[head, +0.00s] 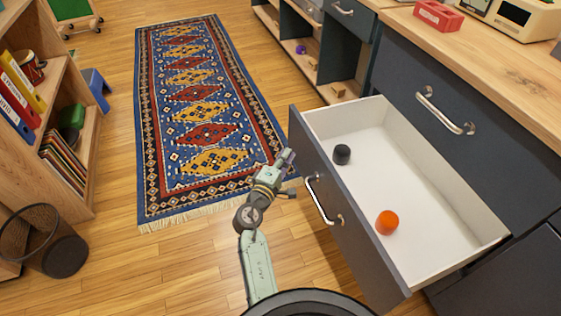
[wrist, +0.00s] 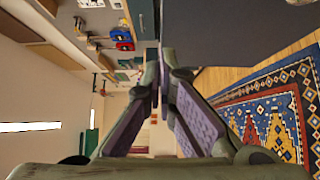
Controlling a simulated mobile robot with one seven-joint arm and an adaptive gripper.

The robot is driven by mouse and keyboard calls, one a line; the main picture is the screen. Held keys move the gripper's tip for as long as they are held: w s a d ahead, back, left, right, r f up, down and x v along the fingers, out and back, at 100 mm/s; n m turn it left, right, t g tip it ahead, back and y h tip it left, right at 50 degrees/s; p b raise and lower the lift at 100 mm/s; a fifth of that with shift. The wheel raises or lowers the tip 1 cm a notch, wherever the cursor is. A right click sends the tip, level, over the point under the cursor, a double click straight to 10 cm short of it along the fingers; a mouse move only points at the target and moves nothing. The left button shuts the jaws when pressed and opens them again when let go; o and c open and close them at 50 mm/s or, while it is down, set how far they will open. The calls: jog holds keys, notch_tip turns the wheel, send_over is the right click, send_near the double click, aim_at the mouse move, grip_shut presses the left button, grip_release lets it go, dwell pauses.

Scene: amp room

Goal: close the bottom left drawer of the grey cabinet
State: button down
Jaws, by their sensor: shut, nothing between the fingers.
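The dark grey cabinet (head: 485,125) stands at the right of the head view under a wooden top. One of its drawers, with a white inside (head: 400,165), is pulled far out, below a shut drawer with a metal handle. The open drawer's grey front (head: 345,215) carries a metal handle (head: 322,200) and faces my arm. A black cylinder (head: 342,154) and an orange ball (head: 387,222) are inside the drawer. My gripper (head: 289,157) is shut and empty, close to the front's far end; contact cannot be told. Its fingers meet in the wrist view (wrist: 166,62).
A patterned rug (head: 205,110) lies on the wooden floor beyond my arm. A bookshelf (head: 75,95) and a wire basket (head: 45,240) stand at the left. A red tray (head: 438,16) sits on the cabinet top.

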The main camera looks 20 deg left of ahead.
jog(key=w+d+p, duration=0.1)
jog(key=w+d, duration=0.2)
jog(key=w, duration=0.2)
jog(key=shift+w+d+p, duration=0.25)
jog(key=shift+d+p, duration=0.1)
